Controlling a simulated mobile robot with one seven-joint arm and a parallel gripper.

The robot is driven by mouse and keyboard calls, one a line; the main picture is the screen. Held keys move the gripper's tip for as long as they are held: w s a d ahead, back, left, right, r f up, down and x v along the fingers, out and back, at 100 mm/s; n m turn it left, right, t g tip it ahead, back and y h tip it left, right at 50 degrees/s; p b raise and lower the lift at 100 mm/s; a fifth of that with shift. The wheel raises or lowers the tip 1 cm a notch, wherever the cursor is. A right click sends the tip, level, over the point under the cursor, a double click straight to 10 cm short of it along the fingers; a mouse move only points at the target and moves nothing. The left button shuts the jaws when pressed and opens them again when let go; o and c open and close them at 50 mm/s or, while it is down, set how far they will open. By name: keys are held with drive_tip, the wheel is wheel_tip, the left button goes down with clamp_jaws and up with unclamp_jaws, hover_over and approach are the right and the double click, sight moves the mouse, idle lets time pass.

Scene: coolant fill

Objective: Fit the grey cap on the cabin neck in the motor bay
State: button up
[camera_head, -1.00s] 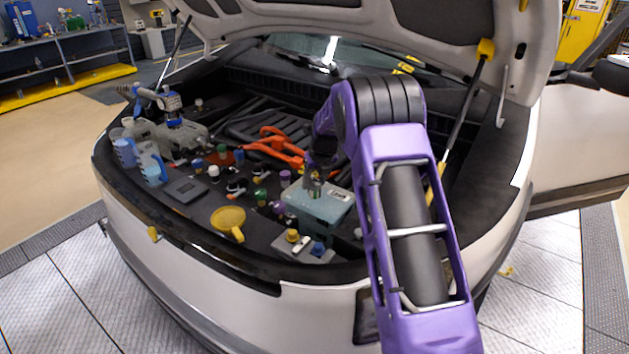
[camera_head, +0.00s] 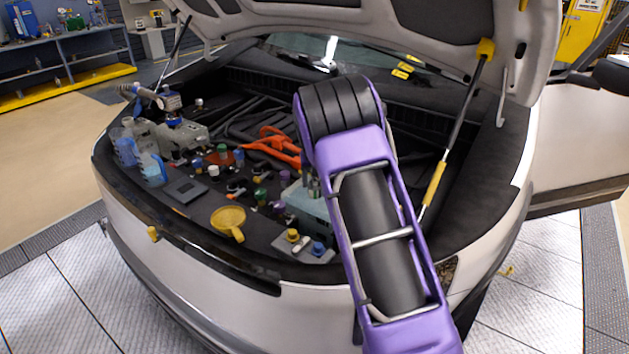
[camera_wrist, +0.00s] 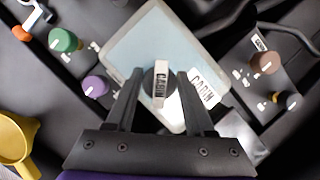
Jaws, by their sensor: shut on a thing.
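My gripper (camera_wrist: 158,85) is shut on the grey cap (camera_wrist: 160,88), a dark round cap with a light grip bar that reads CABIN. In the wrist view the cap is over the pale blue tank (camera_wrist: 135,48), which carries a CABIN label (camera_wrist: 205,90). The cabin neck is hidden beneath the cap, so I cannot tell whether the cap is seated on it or above it. In the head view the tank (camera_head: 310,205) is partly covered by my arm, and the gripper and cap are hidden.
A green cap (camera_wrist: 63,40) and a purple cap (camera_wrist: 95,86) lie left of the tank, a brown cap (camera_wrist: 266,62) right. A yellow funnel (camera_head: 229,219) is at the bay's front. Orange cables (camera_head: 275,147) run behind. The raised hood (camera_head: 300,20) hangs above.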

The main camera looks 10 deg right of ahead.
drive_tip(key=shift+s+a+f, duration=0.1)
drive_tip(key=shift+f, duration=0.1)
drive_tip(key=o, duration=1.2)
drive_tip(key=shift+r, duration=0.1)
